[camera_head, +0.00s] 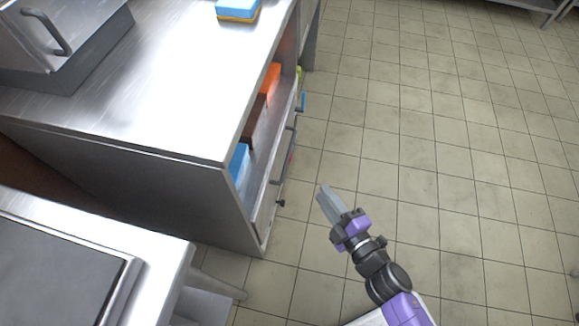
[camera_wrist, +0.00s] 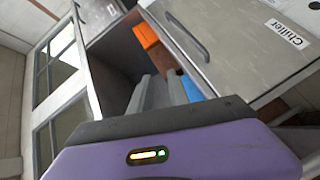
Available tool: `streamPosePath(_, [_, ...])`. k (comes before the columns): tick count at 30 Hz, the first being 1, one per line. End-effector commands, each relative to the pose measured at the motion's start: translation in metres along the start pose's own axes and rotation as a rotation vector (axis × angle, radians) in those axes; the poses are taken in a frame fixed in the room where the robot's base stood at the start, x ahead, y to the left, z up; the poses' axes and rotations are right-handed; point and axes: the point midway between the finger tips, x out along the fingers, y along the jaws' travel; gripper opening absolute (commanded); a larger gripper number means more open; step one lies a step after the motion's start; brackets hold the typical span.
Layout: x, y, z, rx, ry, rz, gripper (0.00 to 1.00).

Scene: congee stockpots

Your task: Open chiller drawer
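The chiller drawer front (camera_wrist: 240,62) is a grey metal panel with a dark bar handle (camera_wrist: 189,38) and a "Chiller" label (camera_wrist: 286,33), tilted in the wrist view.
A lidded metal unit (camera_head: 60,40) and a blue-and-yellow sponge-like block (camera_head: 238,9) stand on top. Another counter (camera_head: 170,256) is at lower left. The tiled floor (camera_head: 430,130) is clear.

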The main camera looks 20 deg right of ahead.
Motion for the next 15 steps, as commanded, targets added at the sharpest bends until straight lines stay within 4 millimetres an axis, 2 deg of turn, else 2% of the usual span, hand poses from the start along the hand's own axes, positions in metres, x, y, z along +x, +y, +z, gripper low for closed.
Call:
streamPosePath(1, [0.032,-0.029,0.015,-0.079,0.009,0.006,0.22])
streamPosePath(6, [0.108,-0.065,0.039,-0.326,0.031,0.001,0.22])
streamPosePath(10, [0.144,-0.078,0.048,-0.447,0.042,-0.005,0.22])
streamPosePath(15, [0.166,-0.082,0.052,-0.515,0.049,-0.009,0.22])
